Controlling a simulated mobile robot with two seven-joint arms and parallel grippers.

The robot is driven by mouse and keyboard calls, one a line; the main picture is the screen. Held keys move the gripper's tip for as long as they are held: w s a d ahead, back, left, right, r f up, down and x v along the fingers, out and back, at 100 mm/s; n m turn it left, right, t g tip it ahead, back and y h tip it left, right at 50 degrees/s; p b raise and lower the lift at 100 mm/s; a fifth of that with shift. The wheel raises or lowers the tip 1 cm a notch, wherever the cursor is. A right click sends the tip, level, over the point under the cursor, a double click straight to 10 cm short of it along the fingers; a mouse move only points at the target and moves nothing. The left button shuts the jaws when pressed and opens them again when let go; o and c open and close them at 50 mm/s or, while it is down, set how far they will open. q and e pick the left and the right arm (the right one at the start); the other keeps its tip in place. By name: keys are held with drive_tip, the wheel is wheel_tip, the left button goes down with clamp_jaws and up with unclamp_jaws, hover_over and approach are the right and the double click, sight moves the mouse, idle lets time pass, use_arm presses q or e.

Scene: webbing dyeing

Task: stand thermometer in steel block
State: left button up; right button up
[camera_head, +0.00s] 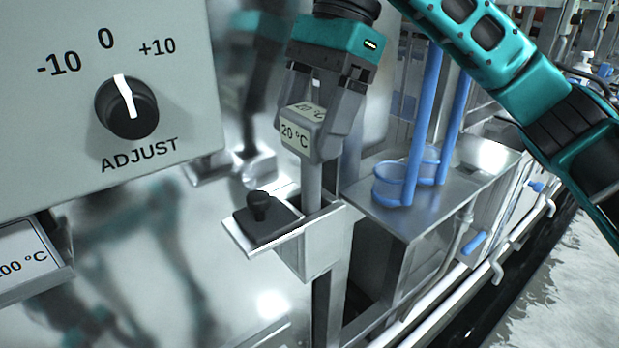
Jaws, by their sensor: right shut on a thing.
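The thermometer (296,134) has a grey boxy head with a "20 °C" display and a metal stem (312,188) pointing down, close to upright. My right gripper (314,122) is shut on its head from above. The steel block (318,250) is a box fixed on the machine front directly below. The stem's lower end meets the top of the block and its tip is hidden; it appears to be inside the opening, but how deep I cannot tell. My left gripper is not in view.
A black plate with a knob (262,212) lies on a ledge left of the block. A control panel with an ADJUST dial (126,107) fills the upper left. Blue tall-handled holders (402,185) stand on a steel shelf (459,197) at right. Pipes run below it.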

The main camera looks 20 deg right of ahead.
sight(303, 192)
wheel_tip(303, 192, down, 2)
drive_tip(key=shift+f, duration=2.6)
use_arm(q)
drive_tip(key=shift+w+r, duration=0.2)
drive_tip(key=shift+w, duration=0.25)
